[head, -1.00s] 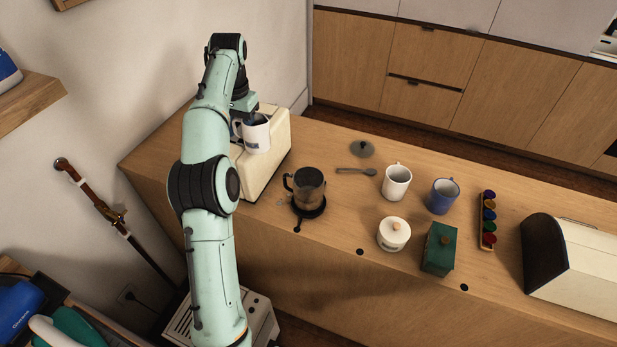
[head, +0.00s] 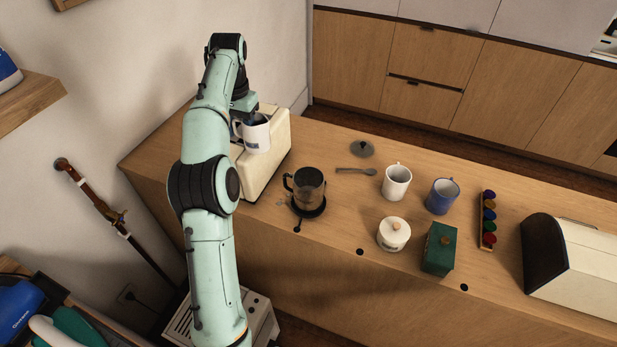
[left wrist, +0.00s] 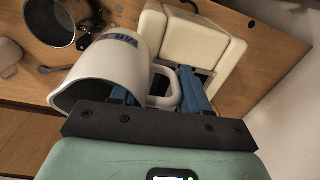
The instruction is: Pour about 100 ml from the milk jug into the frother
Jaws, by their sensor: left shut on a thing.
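The white milk jug (head: 257,137) hangs in my left gripper (head: 246,107), over the cream-coloured box at the left end of the counter. It looks about upright in the head view. In the left wrist view the blue fingers (left wrist: 165,88) are shut at the handle of the milk jug (left wrist: 122,58), with part of its lettering showing. What is inside the jug cannot be seen. The frother (head: 308,188) is a dark, open-topped pot on a black round base, to the right of and nearer than the jug, apart from it. It also shows in the left wrist view (left wrist: 52,18). My right gripper is not in view.
The cream box (head: 270,165) stands close to the jug. A grey lid (head: 361,149) and a spoon (head: 356,170) lie behind the frother. A white mug (head: 397,184), blue mug (head: 441,198), lidded white pot (head: 393,236) and green box (head: 439,250) stand to its right.

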